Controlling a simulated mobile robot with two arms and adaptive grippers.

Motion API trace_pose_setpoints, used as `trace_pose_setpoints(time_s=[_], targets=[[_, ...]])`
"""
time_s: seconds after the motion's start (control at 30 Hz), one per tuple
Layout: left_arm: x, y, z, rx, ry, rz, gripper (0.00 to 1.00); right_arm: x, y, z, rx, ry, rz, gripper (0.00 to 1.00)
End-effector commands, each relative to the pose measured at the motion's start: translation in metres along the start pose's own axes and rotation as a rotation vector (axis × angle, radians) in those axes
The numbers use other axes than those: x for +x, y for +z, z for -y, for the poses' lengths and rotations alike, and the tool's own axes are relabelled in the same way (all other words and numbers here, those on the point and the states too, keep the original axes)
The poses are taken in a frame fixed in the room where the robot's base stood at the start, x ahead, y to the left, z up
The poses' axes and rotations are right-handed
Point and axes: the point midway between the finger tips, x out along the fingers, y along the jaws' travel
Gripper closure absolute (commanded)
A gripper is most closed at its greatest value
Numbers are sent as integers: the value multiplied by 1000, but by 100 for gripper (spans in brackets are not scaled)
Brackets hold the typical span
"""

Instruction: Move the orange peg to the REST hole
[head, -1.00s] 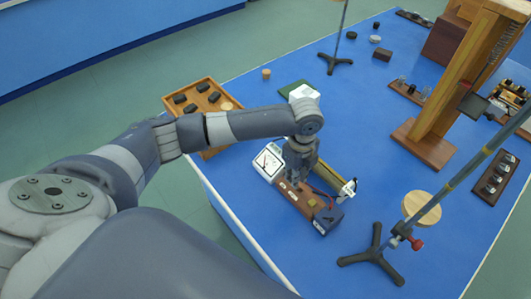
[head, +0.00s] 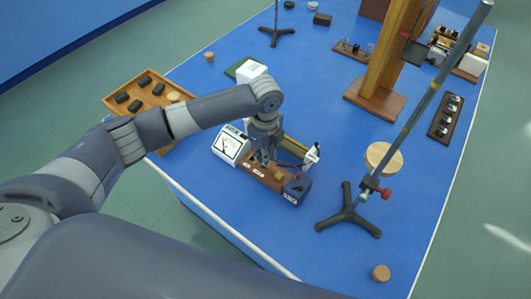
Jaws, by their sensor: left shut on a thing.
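My left gripper (head: 263,160) points down at the left part of a brown wooden block (head: 271,178) with small white labels and a dark blue right end. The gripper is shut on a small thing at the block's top. I take this to be the orange peg, but the fingers hide it and its colour does not show clearly. I cannot tell which hole it is at, and the labels are too small to read. My right gripper is not in view.
A white meter (head: 231,146) stands close left of the block; a brass-coloured tube (head: 295,146) lies behind it. A tripod stand (head: 347,215) with a rod is to the right. A wooden tray (head: 115,101) is at the left. Blue tabletop is clear in front.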

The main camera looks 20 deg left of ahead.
Motion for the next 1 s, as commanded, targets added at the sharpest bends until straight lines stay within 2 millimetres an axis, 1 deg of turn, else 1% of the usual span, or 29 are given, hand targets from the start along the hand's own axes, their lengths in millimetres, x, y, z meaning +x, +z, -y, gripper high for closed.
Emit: trace_pose_setpoints(time_s=[0.03,0.27,0.6,0.97,1.0], targets=[[6,0,0,0,0,0,100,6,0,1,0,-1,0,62],[18,0,0,0,-1,1,100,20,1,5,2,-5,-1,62],[33,0,0,-1,0,-1,100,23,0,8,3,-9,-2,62],[36,0,0,-1,0,-1,100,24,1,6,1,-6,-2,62],[36,0,0,0,0,-1,79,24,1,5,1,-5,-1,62]])
